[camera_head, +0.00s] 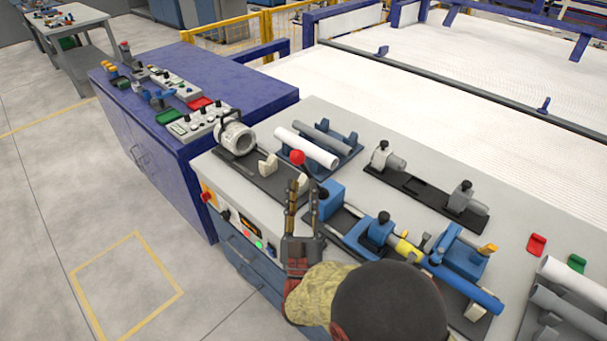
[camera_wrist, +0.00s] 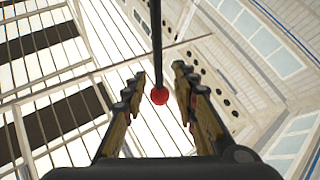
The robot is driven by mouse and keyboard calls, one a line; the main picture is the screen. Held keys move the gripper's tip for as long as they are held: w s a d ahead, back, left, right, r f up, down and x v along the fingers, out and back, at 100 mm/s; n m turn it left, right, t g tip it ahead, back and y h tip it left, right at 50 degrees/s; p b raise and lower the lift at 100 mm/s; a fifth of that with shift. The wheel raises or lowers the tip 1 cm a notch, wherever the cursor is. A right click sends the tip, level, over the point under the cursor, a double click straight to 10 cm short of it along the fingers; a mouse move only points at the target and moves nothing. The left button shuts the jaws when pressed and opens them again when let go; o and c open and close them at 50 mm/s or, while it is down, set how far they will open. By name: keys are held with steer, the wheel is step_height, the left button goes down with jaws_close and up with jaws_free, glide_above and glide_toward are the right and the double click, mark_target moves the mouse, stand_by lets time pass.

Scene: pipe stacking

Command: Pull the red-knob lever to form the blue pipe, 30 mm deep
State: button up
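The red knob (camera_head: 297,157) sits at the end of the lever above the table's machine. In the wrist view the knob (camera_wrist: 159,96) hangs on a thin dark rod (camera_wrist: 156,40). My gripper (camera_head: 300,183) points up just below the knob in the head view. In the wrist view its fingers (camera_wrist: 156,88) are apart, with the knob between them and a gap on each side. The blue pipe (camera_head: 480,294) lies in the blue forming fixture (camera_head: 372,232) at the lower right, with a yellow part (camera_head: 404,248) near its left end. My arm hides part of the fixture.
A white and a grey pipe (camera_head: 320,137) lie on a blue rack behind the knob. A round chuck machine (camera_head: 236,138) stands at left. A black rail with two clamps (camera_head: 420,190) is at right. More pipes (camera_head: 572,285) lie at far right. A blue cabinet (camera_head: 215,75) adjoins the table.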

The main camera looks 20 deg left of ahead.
steer(key=v, duration=0.6)
steer(key=shift+s+f, duration=0.2)
